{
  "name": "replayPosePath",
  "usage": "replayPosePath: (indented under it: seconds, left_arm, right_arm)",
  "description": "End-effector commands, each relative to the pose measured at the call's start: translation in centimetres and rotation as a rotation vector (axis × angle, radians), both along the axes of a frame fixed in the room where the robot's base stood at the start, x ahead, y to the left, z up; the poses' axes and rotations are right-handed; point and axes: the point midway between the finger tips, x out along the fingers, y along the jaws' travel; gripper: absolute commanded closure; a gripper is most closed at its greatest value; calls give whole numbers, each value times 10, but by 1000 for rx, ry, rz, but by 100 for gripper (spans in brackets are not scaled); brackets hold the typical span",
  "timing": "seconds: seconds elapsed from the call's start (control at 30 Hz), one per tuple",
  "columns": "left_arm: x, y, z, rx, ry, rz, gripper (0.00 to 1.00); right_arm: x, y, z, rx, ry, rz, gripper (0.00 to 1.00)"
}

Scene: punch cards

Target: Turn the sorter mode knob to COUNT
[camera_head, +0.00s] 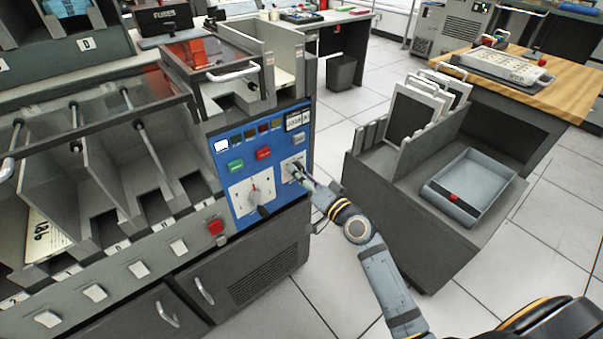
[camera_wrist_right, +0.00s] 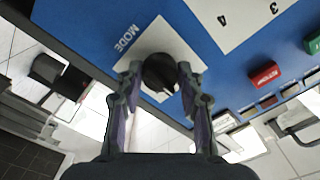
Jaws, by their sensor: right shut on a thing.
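The sorter's blue control panel (camera_head: 224,173) is on the machine's front. The mode knob (camera_wrist_right: 159,72) is a round black knob on a white plate (camera_wrist_right: 190,50) marked MODE, at the middle of the right wrist view. My right gripper (camera_wrist_right: 156,75) is shut on the knob, one finger on each side. In the head view my right gripper (camera_head: 299,174) reaches the panel's right side and covers most of the knob. Plate markings other than MODE are hidden or too small to read. My left gripper is not in view.
A larger dial (camera_head: 253,194) sits left of the mode knob, with green (camera_head: 236,166) and red (camera_head: 263,153) buttons above it. A red button (camera_head: 215,226) is lower left. A grey cart with a tray (camera_head: 470,188) stands at right; open floor lies between.

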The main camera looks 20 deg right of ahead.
Motion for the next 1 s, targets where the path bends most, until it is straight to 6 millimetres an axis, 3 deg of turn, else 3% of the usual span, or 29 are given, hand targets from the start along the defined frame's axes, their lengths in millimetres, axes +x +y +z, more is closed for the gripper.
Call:
replayPosePath:
  seconds: [0.6,1.0]
  left_arm:
    - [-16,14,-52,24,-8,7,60]
    - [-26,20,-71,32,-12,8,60]
  right_arm:
    - [0,0,2,515,187,-2,94]
    - [0,0,2,692,251,-2,94]
